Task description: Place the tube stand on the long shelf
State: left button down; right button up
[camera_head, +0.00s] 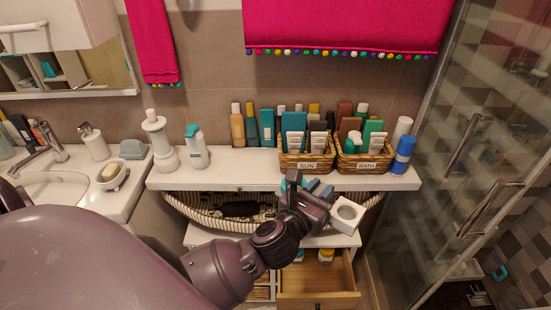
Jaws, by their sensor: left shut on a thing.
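My left gripper (325,201) is shut on the tube stand (345,229), a small white square block with a round opening. The gripper holds it tilted, in front of and apart from the front edge of the long shelf (235,170). The shelf is a long white board along the tiled wall. My right gripper is not in view.
Wicker baskets labelled SUN (306,164) and BATH (364,163) hold several bottles at the right. A blue bottle (403,156) stands at the right end. The shelf front between pump bottle and baskets is bare. An open wooden drawer (318,299) is below.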

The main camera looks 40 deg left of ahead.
aim_at(246, 170)
jog(key=j, duration=0.65)
jog(key=i+j, duration=0.1)
jog(key=j, duration=0.6)
